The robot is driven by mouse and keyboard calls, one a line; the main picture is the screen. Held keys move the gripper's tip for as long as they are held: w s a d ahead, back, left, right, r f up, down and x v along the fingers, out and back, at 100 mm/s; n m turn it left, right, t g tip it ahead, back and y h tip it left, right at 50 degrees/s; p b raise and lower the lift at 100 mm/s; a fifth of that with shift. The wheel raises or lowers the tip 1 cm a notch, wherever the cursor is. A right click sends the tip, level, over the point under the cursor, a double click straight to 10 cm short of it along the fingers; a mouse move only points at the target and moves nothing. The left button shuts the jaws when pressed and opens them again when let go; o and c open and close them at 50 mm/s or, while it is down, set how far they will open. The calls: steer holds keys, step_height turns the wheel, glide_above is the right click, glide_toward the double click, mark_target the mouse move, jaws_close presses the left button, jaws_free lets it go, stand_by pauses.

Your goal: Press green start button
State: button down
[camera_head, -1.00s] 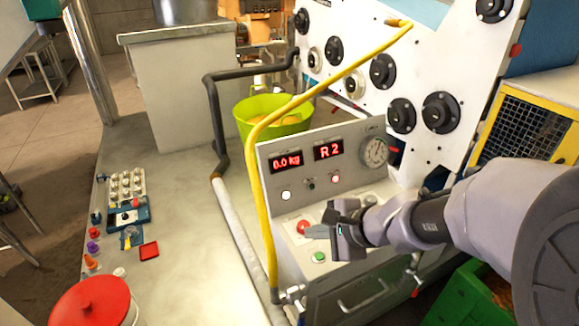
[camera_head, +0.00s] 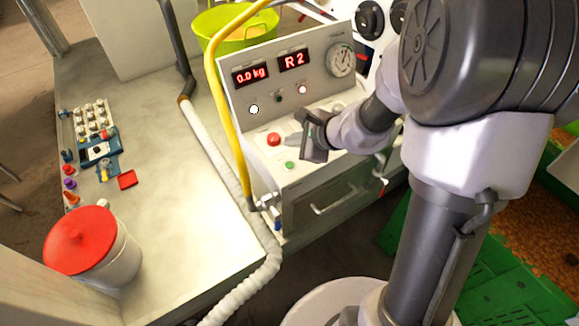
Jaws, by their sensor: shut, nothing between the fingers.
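The green start button (camera_head: 289,165) is a small round button on the sloped top of the control box (camera_head: 262,176), near its front edge. A larger red button (camera_head: 273,139) sits behind it and to the left. My gripper (camera_head: 290,139) is shut and empty. Its tips point left, above the box top, just behind the green button and close to the red one. I cannot tell its exact height. The green button is in plain sight and the fingers are apart from it in the picture.
A yellow hose (camera_head: 227,110) rises along the box's left side. A white pipe (camera_head: 213,150) runs across the table. A red-lidded bucket (camera_head: 80,242) stands at lower left. Green crates (camera_head: 500,285) lie on the floor at right. A handle (camera_head: 345,200) juts from the box front.

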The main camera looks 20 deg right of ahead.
mark_target(293, 166)
step_height(293, 166, down, 6)
steer(key=b, duration=0.4)
steer(key=shift+r, duration=0.15)
steer(key=shift+f+b, duration=0.3)
steer(key=shift+b, duration=0.2)
stand_by(1.2)
steer(key=shift+f+b, duration=0.4)
steer(key=shift+b, duration=0.2)
steer(key=shift+f+b, duration=0.35)
steer(key=shift+b, duration=0.15)
stand_by(0.6)
steer(key=shift+r+p, duration=0.55)
steer(key=shift+r, duration=0.25)
steer(key=shift+r, duration=0.1)
